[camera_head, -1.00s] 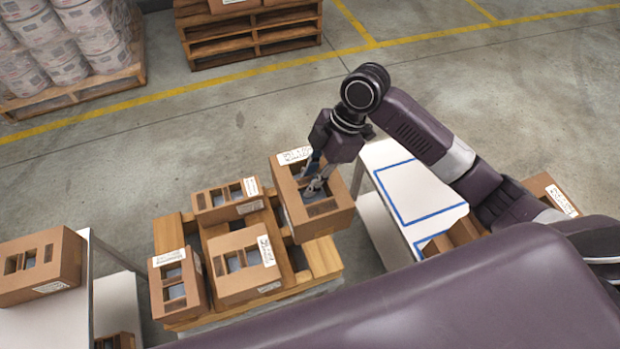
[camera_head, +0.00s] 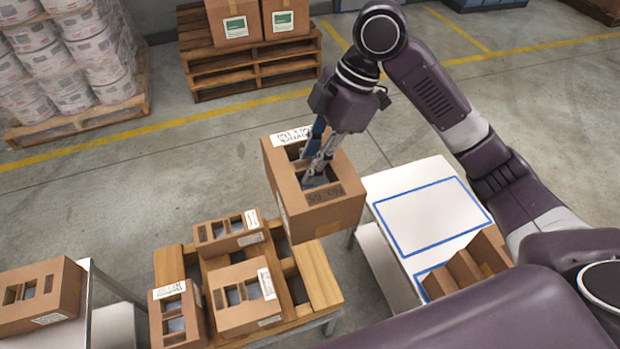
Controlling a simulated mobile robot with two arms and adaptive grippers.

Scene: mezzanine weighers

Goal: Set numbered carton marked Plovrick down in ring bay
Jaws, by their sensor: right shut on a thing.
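A cardboard carton (camera_head: 320,215) with openings in its top, a white label and the marking "No. 65" or similar hangs from my right gripper (camera_head: 318,172). The gripper's fingers reach into the top and are shut on it. The carton is in the air between the wooden pallet stand and the white table; the name on its label is too small to read. On the white table (camera_head: 405,183) to its right, a blue outlined rectangle (camera_head: 432,216) is empty. A second blue outline shows partly below it. My left gripper is out of view.
Several cartons, one of them here (camera_head: 240,296), sit on the wooden pallet stand (camera_head: 318,275). An open divided box (camera_head: 468,268) stands at the white table's near end. Another carton (camera_head: 40,295) rests on a table at left.

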